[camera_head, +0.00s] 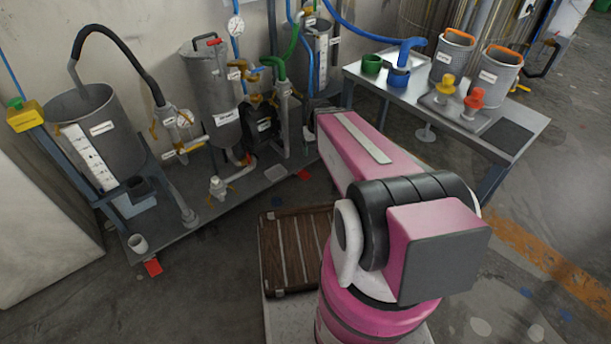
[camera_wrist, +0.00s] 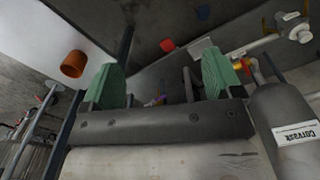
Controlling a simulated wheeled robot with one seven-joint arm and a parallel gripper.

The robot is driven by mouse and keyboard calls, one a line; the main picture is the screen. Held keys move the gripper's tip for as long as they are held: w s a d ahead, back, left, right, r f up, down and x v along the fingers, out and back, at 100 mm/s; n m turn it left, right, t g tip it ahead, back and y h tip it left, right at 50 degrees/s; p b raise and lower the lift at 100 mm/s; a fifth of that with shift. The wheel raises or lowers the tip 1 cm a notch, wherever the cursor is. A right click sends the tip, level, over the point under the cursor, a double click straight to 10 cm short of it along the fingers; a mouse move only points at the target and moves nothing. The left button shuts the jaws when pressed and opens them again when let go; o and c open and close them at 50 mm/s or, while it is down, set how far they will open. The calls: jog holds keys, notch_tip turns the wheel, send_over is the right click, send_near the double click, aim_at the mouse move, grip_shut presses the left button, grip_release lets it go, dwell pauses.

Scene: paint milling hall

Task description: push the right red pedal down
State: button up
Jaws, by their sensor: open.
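The right red pedal (camera_head: 304,175) is a small red patch on the floor at the front edge of the machine platform. In the wrist view a red patch (camera_wrist: 167,45), probably the same pedal, lies beyond and above the gap between my fingertips. Another red pedal (camera_head: 152,267) lies at the platform's left front corner. My gripper (camera_wrist: 162,75) shows two green fingers spread wide apart, with nothing held between them. It appears apart from the red patch.
A blue floor patch (camera_head: 277,201) lies near the right red pedal. The platform (camera_head: 245,192) carries tanks, pipes and valves. A grey tank (camera_wrist: 285,115) is close on the wrist view's right. A metal table (camera_head: 525,130) with buckets stands right. Open floor lies in front.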

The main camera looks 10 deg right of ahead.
jog(key=w+f+n, duration=0.3)
jog(key=w+f, duration=1.5)
jog(key=n, duration=0.2)
send_near(306, 176)
notch_tip(306, 176, down, 8)
jog(key=shift+f, duration=0.2)
jog(key=c, duration=1.3)
